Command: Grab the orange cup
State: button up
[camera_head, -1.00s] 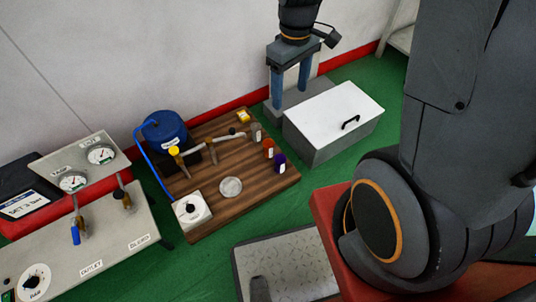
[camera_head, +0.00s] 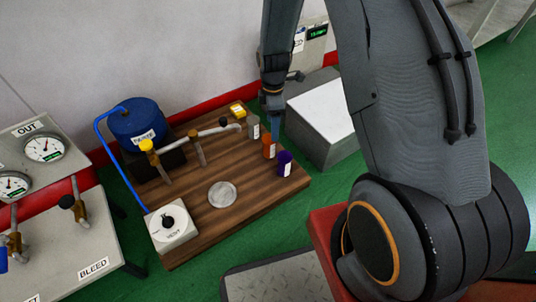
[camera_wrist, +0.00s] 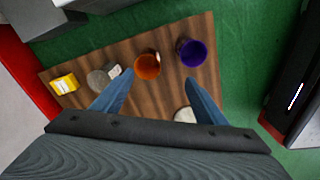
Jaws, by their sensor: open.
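The orange cup (camera_head: 269,147) stands upright on the right part of the wooden board (camera_head: 208,222), between a grey cup (camera_head: 253,128) and a purple cup (camera_head: 285,163). My gripper (camera_head: 272,106) is above the cups, its blue fingers pointing down. In the wrist view, the open fingers of my gripper (camera_wrist: 157,78) are spread wide and empty. The orange cup (camera_wrist: 147,66) shows its open mouth near the gap between the fingertips. The purple cup (camera_wrist: 191,51) is to its right and the grey cup (camera_wrist: 100,80) to its left.
A yellow-and-white block (camera_head: 238,109) sits at the board's back edge. A pipe with yellow valve (camera_head: 147,146), a blue tank (camera_head: 136,122), a round disc (camera_head: 222,194) and a white knob box (camera_head: 172,226) share the board. A white-topped box (camera_head: 318,108) stands behind right.

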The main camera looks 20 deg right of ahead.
aim_at(270, 146)
jog(key=shift+n, duration=0.9)
jog(key=shift+w+a+f+b, duration=0.1)
jog(key=shift+w+f+b, duration=0.3)
jog(key=shift+f+b, duration=1.6)
jog(key=shift+w+d+f+b, duration=0.1)
jog(key=shift+w+f+b, duration=0.5)
jog(key=shift+f, duration=2.55)
jog(key=shift+w+a+f+b, duration=0.1)
jog(key=shift+w+f+b, duration=0.15)
jog(key=shift+f+b, duration=1.8)
jog(key=shift+f+p, duration=0.5)
jog(key=shift+p, duration=0.05)
jog(key=c, duration=1.1)
